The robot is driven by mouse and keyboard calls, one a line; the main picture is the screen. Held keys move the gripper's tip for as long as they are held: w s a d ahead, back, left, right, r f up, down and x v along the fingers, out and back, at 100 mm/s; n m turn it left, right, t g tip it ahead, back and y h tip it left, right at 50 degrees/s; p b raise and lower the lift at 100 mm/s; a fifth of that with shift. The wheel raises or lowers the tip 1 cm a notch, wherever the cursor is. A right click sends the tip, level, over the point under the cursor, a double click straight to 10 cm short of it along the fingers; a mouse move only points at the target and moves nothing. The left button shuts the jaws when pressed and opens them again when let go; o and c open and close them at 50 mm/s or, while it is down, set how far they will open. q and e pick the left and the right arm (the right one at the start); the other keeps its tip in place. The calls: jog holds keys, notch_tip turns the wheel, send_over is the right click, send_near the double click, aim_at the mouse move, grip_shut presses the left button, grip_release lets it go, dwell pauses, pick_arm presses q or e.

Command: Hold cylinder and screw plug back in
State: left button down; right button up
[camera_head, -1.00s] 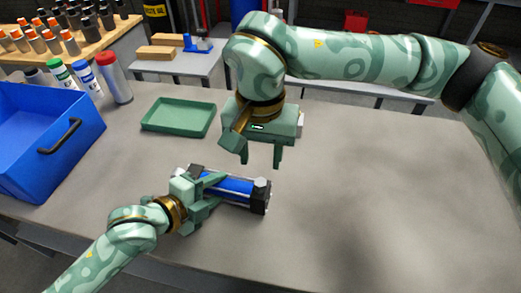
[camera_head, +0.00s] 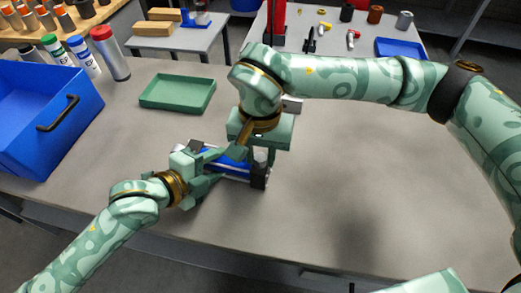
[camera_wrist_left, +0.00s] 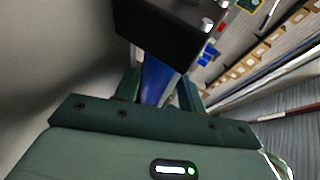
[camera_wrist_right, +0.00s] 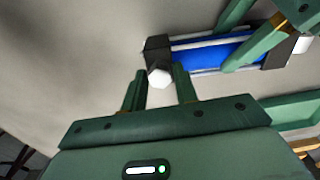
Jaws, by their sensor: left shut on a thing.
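The cylinder (camera_head: 232,163) has a blue barrel, metal rods and black end blocks, and lies on the grey table. My left gripper (camera_head: 219,165) is shut on its barrel; the left wrist view shows the blue barrel (camera_wrist_left: 155,80) between the fingers, with a black end block (camera_wrist_left: 160,28) beyond. In the right wrist view, a white hexagonal plug (camera_wrist_right: 160,78) sits at the black end block (camera_wrist_right: 157,48). My right gripper (camera_wrist_right: 160,72) is open, its fingertips on either side of the plug with gaps visible. How deep the plug sits cannot be told. In the head view my right gripper partly hides the cylinder.
A green tray (camera_head: 178,107) lies behind the cylinder. A blue toolbox (camera_head: 25,140) stands at the left, with several bottles (camera_head: 108,55) behind it. The table (camera_head: 350,180) is clear to the right. Other benches stand behind.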

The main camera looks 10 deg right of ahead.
pick_arm(q)
jog(key=shift+f, duration=0.2)
pick_arm(e)
grip_shut()
jog(key=m, duration=2.4)
jog(key=shift+f+m, duration=0.1)
jog(key=shift+m, duration=0.2)
jog(key=m, duration=0.3)
pick_arm(q)
jog(key=shift+s, duration=0.1)
pick_arm(e)
jog(key=m, duration=0.9)
jog(key=shift+m, duration=0.3)
jog(key=o, duration=0.6)
grip_release()
jog(key=shift+c, duration=0.2)
